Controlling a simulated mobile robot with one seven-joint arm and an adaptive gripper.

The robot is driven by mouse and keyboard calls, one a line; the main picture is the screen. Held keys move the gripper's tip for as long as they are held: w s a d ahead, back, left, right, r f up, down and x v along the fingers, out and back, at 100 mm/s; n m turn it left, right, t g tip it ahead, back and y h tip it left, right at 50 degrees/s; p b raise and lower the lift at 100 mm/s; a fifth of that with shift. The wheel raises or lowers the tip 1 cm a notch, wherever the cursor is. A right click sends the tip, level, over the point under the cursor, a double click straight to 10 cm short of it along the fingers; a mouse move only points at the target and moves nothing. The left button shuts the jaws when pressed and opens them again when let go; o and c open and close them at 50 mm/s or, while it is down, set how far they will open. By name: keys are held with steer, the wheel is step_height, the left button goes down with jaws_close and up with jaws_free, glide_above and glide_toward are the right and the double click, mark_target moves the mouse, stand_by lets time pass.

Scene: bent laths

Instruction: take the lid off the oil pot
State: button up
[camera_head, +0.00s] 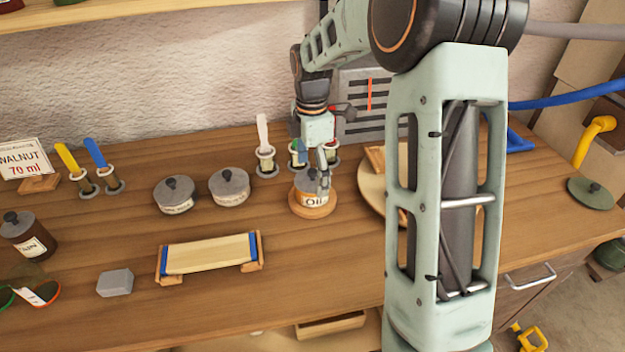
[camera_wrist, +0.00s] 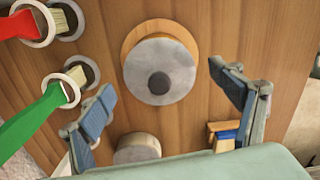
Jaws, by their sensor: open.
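The oil pot (camera_head: 313,199) is a squat pot labelled "Oil" on a round wooden coaster. Its grey lid (camera_wrist: 150,60) with a dark round knob (camera_wrist: 159,83) sits on it and is seen from above in the wrist view. My gripper (camera_head: 322,178) is above and at the pot in the head view, partly covering the lid. In the wrist view my gripper (camera_wrist: 163,82) has its blue-padded fingers spread wide, one on each side of the lid, with nothing between them held. Wood shows between each finger and the lid; the height gap is unclear.
Two grey-lidded pots (camera_head: 174,194) (camera_head: 230,186) stand left of the oil pot. Brushes in ringed holders (camera_head: 265,161) stand just behind it. A round wooden board (camera_head: 371,190) lies to its right. A lath in a bending stand (camera_head: 210,255) lies front left.

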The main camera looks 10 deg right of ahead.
steer(key=shift+c, duration=0.5)
steer(key=c, duration=0.7)
steer(key=shift+s+f, duration=0.1)
steer(key=c, duration=0.5)
steer(key=shift+o, duration=0.2)
